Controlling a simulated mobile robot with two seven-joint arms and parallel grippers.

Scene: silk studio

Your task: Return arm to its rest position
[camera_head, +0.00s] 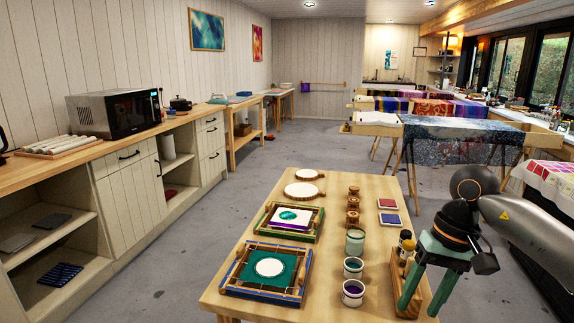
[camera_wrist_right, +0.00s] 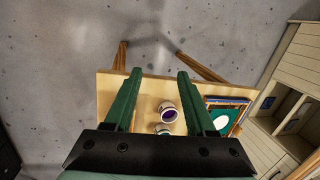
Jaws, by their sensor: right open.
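My right gripper (camera_head: 424,303) is open and empty, with its green fingers apart and pointing down over the near right part of the wooden table (camera_head: 233,289). In the head view it overlaps a wooden holder with bottles. In the right wrist view the fingers of the right gripper (camera_wrist_right: 156,76) frame bare table top, with a cup of purple paint (camera_wrist_right: 168,112) between them lower down. My right arm (camera_head: 535,222) comes in from the right edge. My left gripper is in neither view.
On the table stand a blue-edged frame (camera_head: 263,292), a green-edged frame (camera_head: 266,234), round white-topped pieces (camera_head: 300,190), paint cups (camera_head: 352,292), wooden spools (camera_head: 353,200) and ink pads (camera_head: 390,219). A counter with a microwave (camera_head: 118,113) lines the left wall. Grey floor (camera_head: 180,279) lies between.

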